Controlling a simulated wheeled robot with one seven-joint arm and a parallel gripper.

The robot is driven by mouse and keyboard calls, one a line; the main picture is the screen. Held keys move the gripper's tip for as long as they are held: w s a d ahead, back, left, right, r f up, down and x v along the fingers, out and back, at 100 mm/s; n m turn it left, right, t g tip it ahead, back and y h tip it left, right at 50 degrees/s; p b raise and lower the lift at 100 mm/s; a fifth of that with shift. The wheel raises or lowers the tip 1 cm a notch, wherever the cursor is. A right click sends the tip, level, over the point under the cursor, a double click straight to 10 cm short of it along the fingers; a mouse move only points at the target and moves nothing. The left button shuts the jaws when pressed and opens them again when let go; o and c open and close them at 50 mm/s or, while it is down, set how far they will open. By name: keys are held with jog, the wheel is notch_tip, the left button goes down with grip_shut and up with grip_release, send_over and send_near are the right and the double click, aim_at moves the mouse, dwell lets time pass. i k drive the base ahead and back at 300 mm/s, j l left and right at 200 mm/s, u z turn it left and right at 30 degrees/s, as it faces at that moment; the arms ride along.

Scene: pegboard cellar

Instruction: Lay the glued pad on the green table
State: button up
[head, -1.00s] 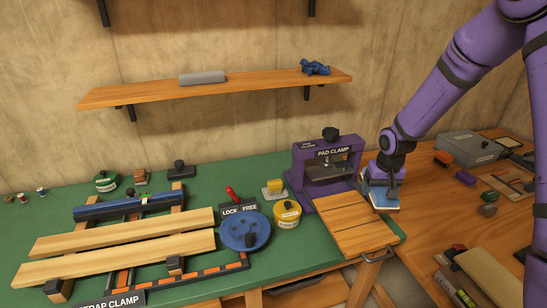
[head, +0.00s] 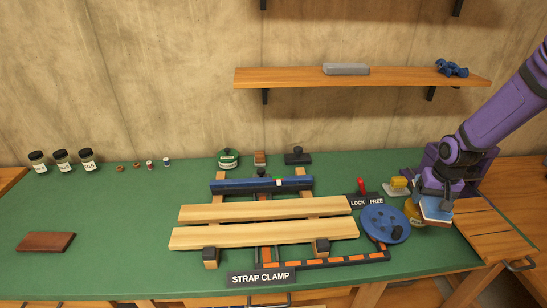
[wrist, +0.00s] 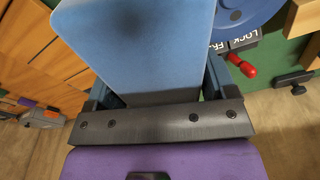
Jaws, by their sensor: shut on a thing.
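My gripper (head: 436,197) is shut on the glued pad (head: 434,211), a flat piece with a blue face and a light edge. In the wrist view the blue face of the pad (wrist: 142,45) fills the space between the fingers. In the head view the pad is held above the right part of the green table (head: 110,215), near the yellow round tin (head: 413,214) and in front of the purple pad clamp (head: 488,178). My arm and gripper hide much of the pad clamp.
The strap clamp with two pale boards (head: 265,213) fills the middle of the table, with a blue wheel (head: 385,224) and red lever (head: 361,186) at its right. A brown block (head: 46,242) lies at left. Jars (head: 62,160) stand behind it. The left front of the green top is largely clear.

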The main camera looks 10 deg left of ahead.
aim_at(131, 237)
jog(key=k+j, duration=0.1)
jog(key=j, duration=0.6)
jog(key=k+j, duration=0.1)
jog(key=j, duration=1.3)
jog(key=k+j, duration=0.15)
jog(key=j, duration=0.55)
jog(key=k+j, duration=0.1)
jog(key=j, duration=0.55)
jog(key=k+j, duration=0.1)
jog(key=j, duration=0.6)
